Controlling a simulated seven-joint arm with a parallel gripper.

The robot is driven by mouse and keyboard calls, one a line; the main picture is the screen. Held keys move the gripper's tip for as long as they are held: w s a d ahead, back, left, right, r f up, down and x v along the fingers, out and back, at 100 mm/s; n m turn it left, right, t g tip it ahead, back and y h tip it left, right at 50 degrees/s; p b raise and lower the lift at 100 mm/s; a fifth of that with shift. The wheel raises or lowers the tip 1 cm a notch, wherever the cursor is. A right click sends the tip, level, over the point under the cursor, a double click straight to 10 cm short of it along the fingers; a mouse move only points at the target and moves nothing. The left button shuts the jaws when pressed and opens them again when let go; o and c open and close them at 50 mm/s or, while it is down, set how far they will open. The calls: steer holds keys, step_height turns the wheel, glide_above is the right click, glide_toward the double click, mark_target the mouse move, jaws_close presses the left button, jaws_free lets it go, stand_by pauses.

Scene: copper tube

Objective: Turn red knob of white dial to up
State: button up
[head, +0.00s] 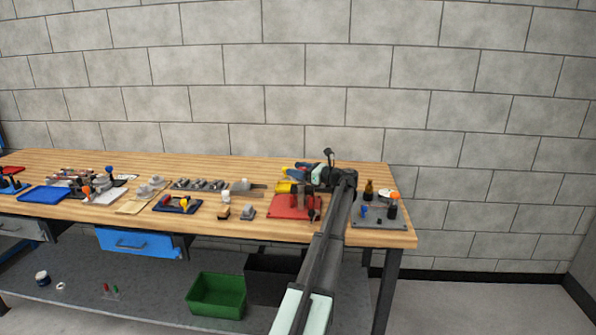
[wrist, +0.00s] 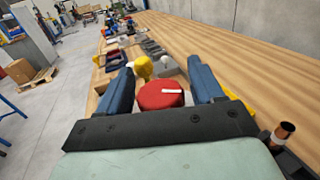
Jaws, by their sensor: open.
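My gripper (wrist: 160,68) is open in the wrist view, with one blue finger on each side of a round red knob (wrist: 158,97). The knob has a short white mark on its top, lying nearly level across the picture. I cannot tell whether the fingers touch the knob. The white dial under it cannot be made out. In the head view my gripper (head: 299,169) is over the back right part of the workbench, its blue fingers towards the left. The red knob cannot be told apart there.
A red board (head: 290,207) and a yellow piece (head: 284,187) lie close to my gripper. A grey plate (head: 378,221) with upright parts is to the right. Several small fixtures, a blue tray (head: 43,194) and a grey rail (head: 205,184) stand left. A block wall is behind.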

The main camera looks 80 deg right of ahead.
steer(key=c, duration=1)
steer(key=shift+n+y, duration=0.3)
steer(key=shift+y, duration=0.1)
steer(key=n+t+y, duration=0.1)
steer(key=n+y, duration=0.1)
steer(key=y, duration=0.1)
steer(key=shift+y, duration=0.4)
steer(key=shift+a+n+y, duration=0.25)
steer(key=shift+n+y, duration=0.6)
steer(key=shift+y, duration=0.3)
steer(key=shift+a+n+y, duration=0.2)
steer(key=shift+n+y, duration=0.65)
steer(key=shift+y, duration=0.3)
steer(key=shift+a+f+y, duration=0.1)
steer(key=shift+y, duration=0.2)
steer(key=o, duration=1)
